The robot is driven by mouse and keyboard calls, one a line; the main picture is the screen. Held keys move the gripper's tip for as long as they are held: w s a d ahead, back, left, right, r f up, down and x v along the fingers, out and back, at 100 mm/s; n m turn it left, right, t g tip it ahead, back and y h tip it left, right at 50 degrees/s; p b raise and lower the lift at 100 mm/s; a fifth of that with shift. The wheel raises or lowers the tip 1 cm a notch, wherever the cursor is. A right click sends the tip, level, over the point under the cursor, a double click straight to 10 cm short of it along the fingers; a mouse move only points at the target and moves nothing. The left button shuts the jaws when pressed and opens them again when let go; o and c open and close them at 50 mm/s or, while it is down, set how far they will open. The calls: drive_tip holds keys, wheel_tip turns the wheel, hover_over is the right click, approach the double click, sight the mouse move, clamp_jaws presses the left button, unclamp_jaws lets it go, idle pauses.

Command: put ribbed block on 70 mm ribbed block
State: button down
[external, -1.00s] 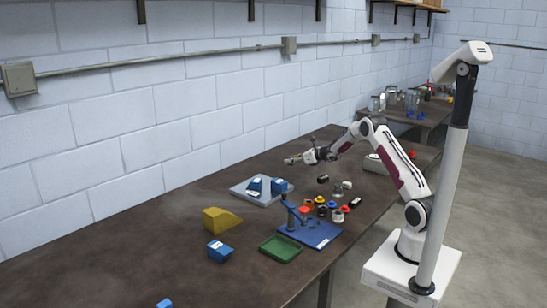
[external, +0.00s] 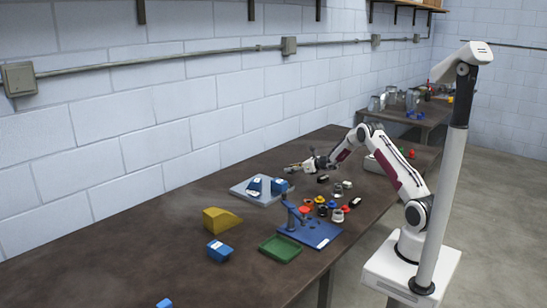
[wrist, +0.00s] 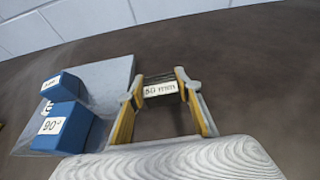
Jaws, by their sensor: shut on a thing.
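In the wrist view, my gripper (wrist: 160,92) is shut on a dark block (wrist: 160,79) with a pale label that seems to read 50 or 80 mm. Its ribs are too small to make out. In the external view, my gripper (external: 292,167) is low over the table beside the grey plate's far right corner. The held block is too small to tell there. A black block with a pale top (external: 323,179) and another black piece (external: 355,202) lie nearer my base. Their labels are unreadable, so I cannot tell which is the 70 mm ribbed block.
A grey plate (wrist: 115,78) carries two blue blocks (wrist: 68,126), one labelled 90°. A blue fixture (external: 318,236), a green tray (external: 281,249), a yellow wedge (external: 220,219) and several small coloured parts stand nearer the front. The table's left part is mostly clear.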

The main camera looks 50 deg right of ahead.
sight(292, 181)
drive_tip(key=shift+f, duration=2.25)
drive_tip(key=shift+f, duration=0.15)
drive_tip(key=c, duration=1.4)
unclamp_jaws()
drive_tip(key=shift+f, duration=0.1)
drive_tip(key=shift+s, duration=0.1)
drive_tip(key=shift+v, duration=3.85)
drive_tip(key=shift+d+f, duration=0.1)
